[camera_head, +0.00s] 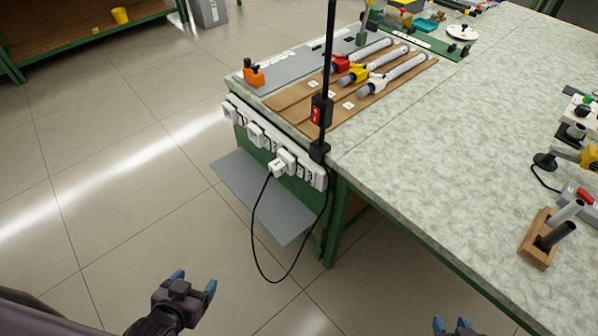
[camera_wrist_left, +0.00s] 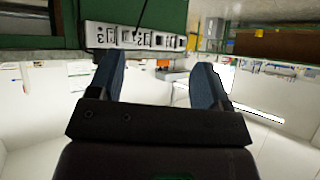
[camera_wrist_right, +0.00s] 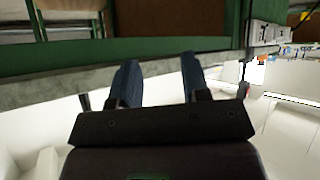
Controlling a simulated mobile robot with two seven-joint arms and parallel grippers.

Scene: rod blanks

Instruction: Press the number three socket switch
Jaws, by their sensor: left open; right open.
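A white socket strip (camera_head: 240,115) is fixed along the green end face of the workbench. It carries several sockets with small dark switches, and a white plug (camera_head: 278,168) with a black cable sits in it. The switch numbers are too small to read, so I cannot tell which is number three. The strip also shows in the left wrist view (camera_wrist_left: 95,36), beyond the fingers. My left gripper (camera_head: 194,284) is open and empty, below and left of the strip, well apart from it. My right gripper (camera_head: 452,325) is open and empty at the bottom edge, right of the strip.
A grey shelf plate (camera_head: 262,200) juts out below the strip. The black cable (camera_head: 254,225) hangs in a loop. A black post (camera_head: 328,60) with a red switch (camera_head: 316,114) stands at the bench corner. A wooden rod holder (camera_head: 537,240) is at right. The floor at left is clear.

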